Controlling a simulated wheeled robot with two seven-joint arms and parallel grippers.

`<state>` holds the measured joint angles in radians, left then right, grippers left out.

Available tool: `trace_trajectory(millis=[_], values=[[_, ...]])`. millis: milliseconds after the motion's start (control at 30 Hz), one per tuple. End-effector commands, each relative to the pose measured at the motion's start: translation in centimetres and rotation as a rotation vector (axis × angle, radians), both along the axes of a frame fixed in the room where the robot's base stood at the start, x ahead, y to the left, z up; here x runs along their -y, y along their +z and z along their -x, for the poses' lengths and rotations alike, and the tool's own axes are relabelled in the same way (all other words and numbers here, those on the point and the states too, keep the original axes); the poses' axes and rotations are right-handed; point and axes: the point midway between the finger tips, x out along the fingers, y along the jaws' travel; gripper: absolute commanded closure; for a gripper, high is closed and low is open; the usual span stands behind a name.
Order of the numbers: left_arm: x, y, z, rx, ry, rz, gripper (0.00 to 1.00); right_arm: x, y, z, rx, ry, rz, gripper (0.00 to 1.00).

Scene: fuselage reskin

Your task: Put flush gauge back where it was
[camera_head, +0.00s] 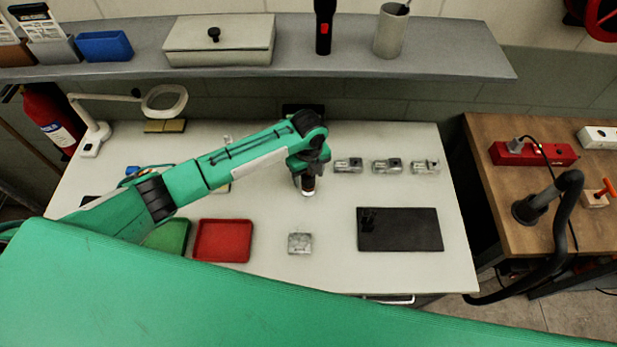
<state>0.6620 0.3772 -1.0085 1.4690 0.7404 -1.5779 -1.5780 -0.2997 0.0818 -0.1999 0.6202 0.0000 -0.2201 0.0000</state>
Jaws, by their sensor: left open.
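My left gripper (308,189) hangs over the middle of the white workbench (330,270), pointing down, with its arm coming in from the left. It is open, and I see nothing held in it. A small grey metal block (300,243) lies on the bench in front of the gripper, apart from it. Similar small grey devices stand in a row to the gripper's right: one (348,165), another (387,166) and a third (425,167). I cannot tell for sure which of these is the flush gauge. My right gripper is not in view.
A red tray (222,241) and a green tray (168,237) lie left of the block. A black mat (400,230) lies right. A magnifier lamp (165,102) stands back left. A grey shelf (440,50) overhangs the back. A large green surface (200,300) fills the foreground.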

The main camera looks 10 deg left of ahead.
Motion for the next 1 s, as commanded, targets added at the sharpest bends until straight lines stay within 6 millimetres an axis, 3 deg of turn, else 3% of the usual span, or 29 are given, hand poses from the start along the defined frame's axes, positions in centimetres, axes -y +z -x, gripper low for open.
trace_trajectory(millis=[300,500,1000], values=[[0.0,6.7,-0.1,0.006,-0.001,0.000,0.41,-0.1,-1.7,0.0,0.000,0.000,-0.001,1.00],[0.0,9.5,0.0,0.002,-0.001,-0.001,0.41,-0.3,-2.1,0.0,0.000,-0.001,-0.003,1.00],[0.0,10.4,0.0,0.000,0.000,0.000,0.41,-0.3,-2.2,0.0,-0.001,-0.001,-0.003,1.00]])
